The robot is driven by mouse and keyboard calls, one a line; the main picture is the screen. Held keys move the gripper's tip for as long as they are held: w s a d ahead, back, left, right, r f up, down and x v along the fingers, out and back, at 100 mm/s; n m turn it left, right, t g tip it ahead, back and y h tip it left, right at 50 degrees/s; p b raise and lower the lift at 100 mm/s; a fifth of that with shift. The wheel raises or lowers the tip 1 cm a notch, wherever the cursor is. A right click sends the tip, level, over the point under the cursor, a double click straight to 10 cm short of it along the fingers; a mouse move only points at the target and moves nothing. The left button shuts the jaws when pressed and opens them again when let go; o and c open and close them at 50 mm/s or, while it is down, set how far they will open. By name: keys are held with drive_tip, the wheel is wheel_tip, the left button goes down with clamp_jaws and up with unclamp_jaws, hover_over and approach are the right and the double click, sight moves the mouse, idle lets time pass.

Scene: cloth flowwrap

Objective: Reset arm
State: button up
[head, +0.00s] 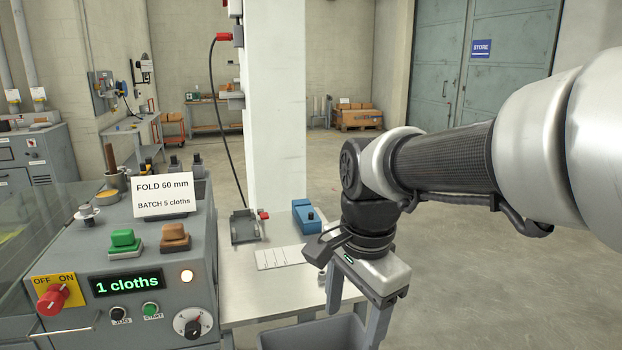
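My arm reaches in from the right in the head view. My gripper (354,329) points down beside the right edge of the white table (255,292), over a grey bin (308,335). Its two fingers stand apart with nothing visible between them. The lower tips are close to the frame's bottom edge, so their ends are only partly clear.
At left is a grey machine (150,235) with a "FOLD 60 mm, BATCH 5 cloths" card (166,195) and a display (127,283) reading "1 cloths". A blue tool (308,217) lies on the table. A white pillar (275,110) stands behind; floor at right is clear.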

drive_tip(key=s+d+r+n+t+p, duration=0.2)
drive_tip(key=s+d+r+n+p, duration=0.2)
drive_tip(key=r, duration=0.3)
drive_tip(key=s+d+r+n+t+p, duration=0.2)
drive_tip(key=s+d+r+n+p, duration=0.1)
drive_tip(key=r+n+p, duration=0.4)
drive_tip(key=shift+s+d+r+n+t+h+p, duration=0.35)
drive_tip(key=shift+s+r, duration=0.1)
drive_tip(key=shift+s, duration=0.2)
drive_tip(key=shift+c, duration=0.4)
